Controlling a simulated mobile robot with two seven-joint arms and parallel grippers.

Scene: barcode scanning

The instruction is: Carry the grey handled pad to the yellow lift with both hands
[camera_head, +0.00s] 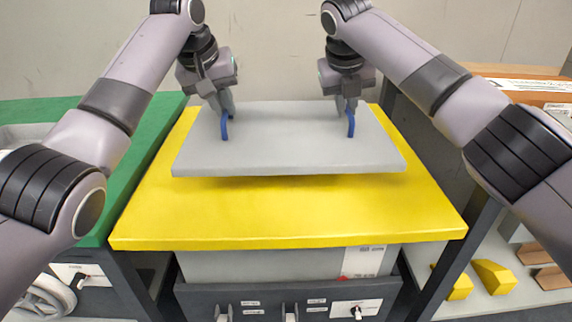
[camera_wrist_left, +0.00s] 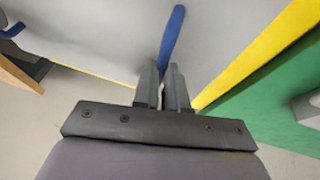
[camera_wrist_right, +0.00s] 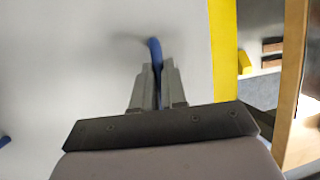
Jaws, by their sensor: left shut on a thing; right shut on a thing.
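The grey pad (camera_head: 290,150) is a flat slab with two blue handles. It is over the yellow lift top (camera_head: 290,225), towards its far side, and looks roughly level. A shadow strip shows along its near edge; I cannot tell whether it touches the yellow surface. My left gripper (camera_head: 226,108) is shut on the left blue handle (camera_head: 225,127), which also shows in the left wrist view (camera_wrist_left: 172,38). My right gripper (camera_head: 349,104) is shut on the right blue handle (camera_head: 351,124), also seen in the right wrist view (camera_wrist_right: 155,52). The pad hides the far part of the yellow top.
A green-topped table (camera_head: 125,145) adjoins on the left. A wooden-topped bench (camera_head: 520,80) stands at the right, with yellow blocks (camera_head: 492,277) on a low shelf. A grey cabinet with knobs (camera_head: 290,300) is below the yellow top. The near yellow strip is clear.

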